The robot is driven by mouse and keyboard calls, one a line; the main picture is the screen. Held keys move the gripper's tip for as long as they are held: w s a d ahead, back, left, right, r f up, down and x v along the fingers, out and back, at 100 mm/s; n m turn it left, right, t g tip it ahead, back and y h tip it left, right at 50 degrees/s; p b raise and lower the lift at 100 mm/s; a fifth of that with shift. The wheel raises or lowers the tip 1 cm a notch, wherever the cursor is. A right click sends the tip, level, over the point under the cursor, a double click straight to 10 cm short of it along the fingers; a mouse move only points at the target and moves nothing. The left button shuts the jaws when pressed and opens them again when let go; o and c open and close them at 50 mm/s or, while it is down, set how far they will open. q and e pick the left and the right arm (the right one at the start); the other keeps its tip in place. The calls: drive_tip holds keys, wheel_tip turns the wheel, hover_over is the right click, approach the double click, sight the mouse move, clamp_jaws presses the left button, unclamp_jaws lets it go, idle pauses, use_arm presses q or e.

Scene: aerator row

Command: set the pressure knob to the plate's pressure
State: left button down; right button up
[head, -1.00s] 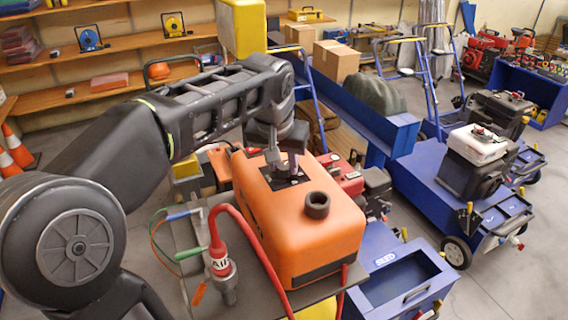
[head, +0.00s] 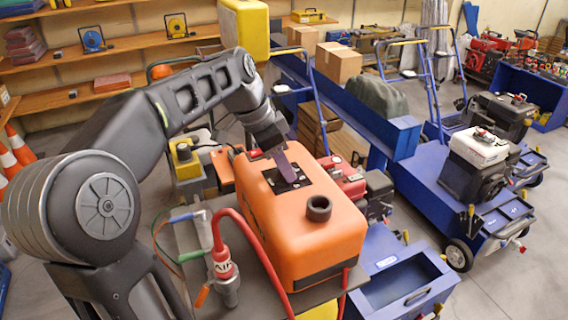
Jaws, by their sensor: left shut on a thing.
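The orange aerator housing (head: 315,235) stands on a grey bench, with a dark control panel (head: 303,183) set in its top. My left gripper (head: 289,178) reaches down to this panel from the upper left, tilted. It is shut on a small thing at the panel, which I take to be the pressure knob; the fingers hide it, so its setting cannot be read. No plate with a readable pressure shows. My right gripper is not in view.
A black round cap (head: 318,207) stands up from the housing near the panel. A red hose with an AIR label (head: 222,265) rises in front on the left. A blue open bin (head: 405,280) is at the right, with blue carts (head: 440,190) beyond.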

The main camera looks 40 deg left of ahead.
use_arm(q)
drive_tip(key=m+h, duration=0.1)
drive_tip(key=m, duration=0.2)
drive_tip(key=shift+w+a+r+g+p, duration=0.1)
drive_tip(key=shift+g+p, duration=0.3)
drive_tip(key=shift+r+m+g+p, duration=0.1)
drive_tip(key=shift+m+g+p, duration=0.2)
drive_tip(key=shift+m+p, duration=0.4)
drive_tip(key=m+p, duration=0.2)
drive_tip(key=m+g+h+p, duration=0.1)
drive_tip(key=m+p, duration=0.1)
drive_tip(key=p, duration=0.1)
drive_tip(key=shift+w+r+m+g, duration=0.1)
drive_tip(key=shift+r+m+g, duration=0.05)
drive_tip(key=shift+m+g, duration=0.15)
drive_tip(key=m+p, duration=0.1)
drive_tip(key=p, duration=0.1)
drive_tip(key=shift+m+g+p, duration=0.3)
drive_tip(key=shift+m, duration=0.1)
drive_tip(key=shift+f+m+p, duration=0.3)
drive_tip(key=shift+p, duration=0.05)
drive_tip(key=c, duration=1)
unclamp_jaws()
drive_tip(key=shift+c, duration=0.2)
